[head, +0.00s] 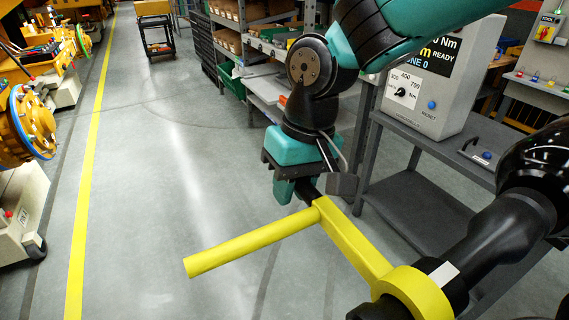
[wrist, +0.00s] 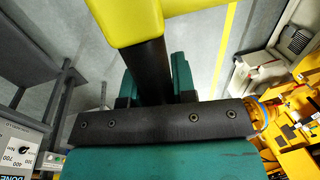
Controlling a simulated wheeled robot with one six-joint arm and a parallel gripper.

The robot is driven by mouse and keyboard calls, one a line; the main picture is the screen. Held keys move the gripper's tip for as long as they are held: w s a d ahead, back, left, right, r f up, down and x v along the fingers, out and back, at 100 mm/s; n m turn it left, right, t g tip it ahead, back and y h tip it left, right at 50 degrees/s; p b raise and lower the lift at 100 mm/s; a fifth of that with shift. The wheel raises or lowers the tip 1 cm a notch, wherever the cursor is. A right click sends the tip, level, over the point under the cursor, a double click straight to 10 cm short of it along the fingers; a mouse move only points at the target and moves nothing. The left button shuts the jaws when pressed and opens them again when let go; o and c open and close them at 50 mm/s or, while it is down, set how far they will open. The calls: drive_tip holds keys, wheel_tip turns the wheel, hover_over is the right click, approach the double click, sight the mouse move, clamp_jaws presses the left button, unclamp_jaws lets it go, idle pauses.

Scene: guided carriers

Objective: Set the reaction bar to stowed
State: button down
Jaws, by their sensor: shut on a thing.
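The yellow reaction bar (head: 255,242) juts out to the left in the head view. Its arm runs down to a yellow collar (head: 415,292) around the black tool (head: 475,245) at the lower right. A black grip (head: 312,196) sticks out from the bar's elbow toward my gripper (head: 299,190). My gripper's teal fingers are shut on this grip. In the wrist view the grip (wrist: 152,68) lies between the fingers of my gripper (wrist: 155,90), with the yellow bar (wrist: 125,22) just beyond. The fingertips are partly hidden in both views.
A grey controller box (head: 440,75) with a dial and a blue reset button stands on a grey cart (head: 425,205) at right. Yellow machinery (head: 35,120) stands at left past a yellow floor line (head: 88,180). Shelves (head: 235,40) line the back. The floor between is clear.

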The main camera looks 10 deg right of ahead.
drive_tip(key=shift+f, duration=0.35)
drive_tip(key=shift+s+f, duration=0.15)
drive_tip(key=c, duration=0.9)
unclamp_jaws()
drive_tip(key=shift+w+r, duration=0.2)
drive_tip(key=shift+r, duration=0.45)
drive_tip(key=d+r, duration=0.1)
drive_tip(key=r, duration=0.4)
drive_tip(key=w+d+r, duration=0.1)
drive_tip(key=r, duration=0.4)
drive_tip(key=d+r, duration=0.1)
drive_tip(key=r, duration=0.5)
drive_tip(key=shift+w, duration=0.15)
